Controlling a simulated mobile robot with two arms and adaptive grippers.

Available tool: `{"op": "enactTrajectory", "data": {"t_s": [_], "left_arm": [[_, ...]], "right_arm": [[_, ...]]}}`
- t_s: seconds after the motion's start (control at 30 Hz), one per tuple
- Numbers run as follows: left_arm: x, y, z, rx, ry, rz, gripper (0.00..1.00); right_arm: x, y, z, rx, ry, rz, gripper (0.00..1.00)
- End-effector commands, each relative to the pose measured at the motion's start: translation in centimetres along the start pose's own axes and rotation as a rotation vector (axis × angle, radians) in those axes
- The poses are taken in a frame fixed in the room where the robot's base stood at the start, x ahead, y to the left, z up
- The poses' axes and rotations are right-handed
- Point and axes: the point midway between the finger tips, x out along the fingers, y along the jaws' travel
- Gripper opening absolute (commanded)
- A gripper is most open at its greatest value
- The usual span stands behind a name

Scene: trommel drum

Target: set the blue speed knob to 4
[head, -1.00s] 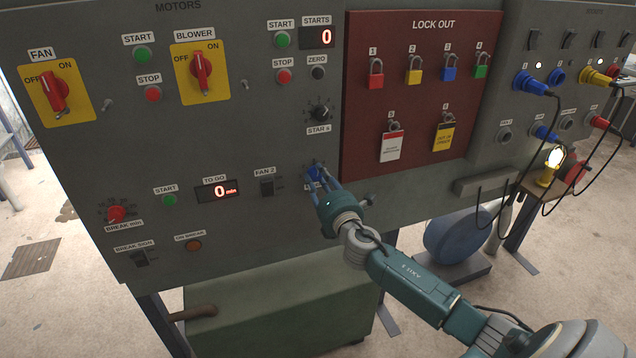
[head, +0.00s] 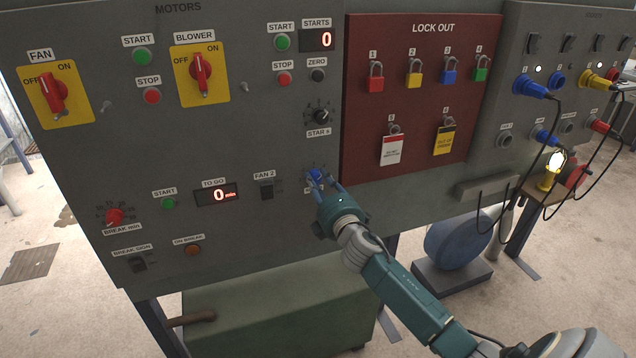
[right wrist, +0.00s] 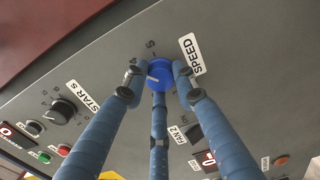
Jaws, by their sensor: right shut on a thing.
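The blue speed knob (head: 314,175) sits low on the grey panel, right of the FAN 2 switch. In the right wrist view the knob (right wrist: 160,73) has a pale pointer line towards the left of the picture. A 5 shows above it on the scale; a mark at its upper left is partly covered by a finger and hard to read. The SPEED label (right wrist: 192,54) is beside it. My right gripper (head: 323,182) is shut on the knob, its three blue fingers (right wrist: 158,85) around it. My left gripper is not in view.
The black STAR s knob (head: 321,117) is just above the speed knob. The FAN 2 switch (head: 267,189) is to its left. The red lock-out board (head: 425,95) with padlocks is at upper right. Plugs with hanging cables are at far right.

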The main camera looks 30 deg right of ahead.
Motion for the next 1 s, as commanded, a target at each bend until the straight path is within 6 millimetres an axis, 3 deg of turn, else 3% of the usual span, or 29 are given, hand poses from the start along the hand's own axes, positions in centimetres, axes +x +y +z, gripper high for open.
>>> {"op": "enactTrajectory", "data": {"t_s": [0.4,0.43,0.53,0.83,1.0], "left_arm": [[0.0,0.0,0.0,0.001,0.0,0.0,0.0],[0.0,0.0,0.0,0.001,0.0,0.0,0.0],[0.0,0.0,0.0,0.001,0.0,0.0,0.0],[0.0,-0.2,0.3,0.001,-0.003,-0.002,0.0],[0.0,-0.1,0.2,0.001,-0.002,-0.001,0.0]], "right_arm": [[0.0,-0.2,0.0,0.007,-0.001,-0.003,0.01],[0.0,-0.2,0.0,0.007,-0.001,-0.003,0.29],[0.0,-0.2,0.0,0.007,-0.001,-0.003,0.46],[-0.2,-0.1,0.0,0.007,0.0,-0.002,0.46],[-2.0,-0.2,0.0,0.006,0.001,-0.003,0.46]]}}
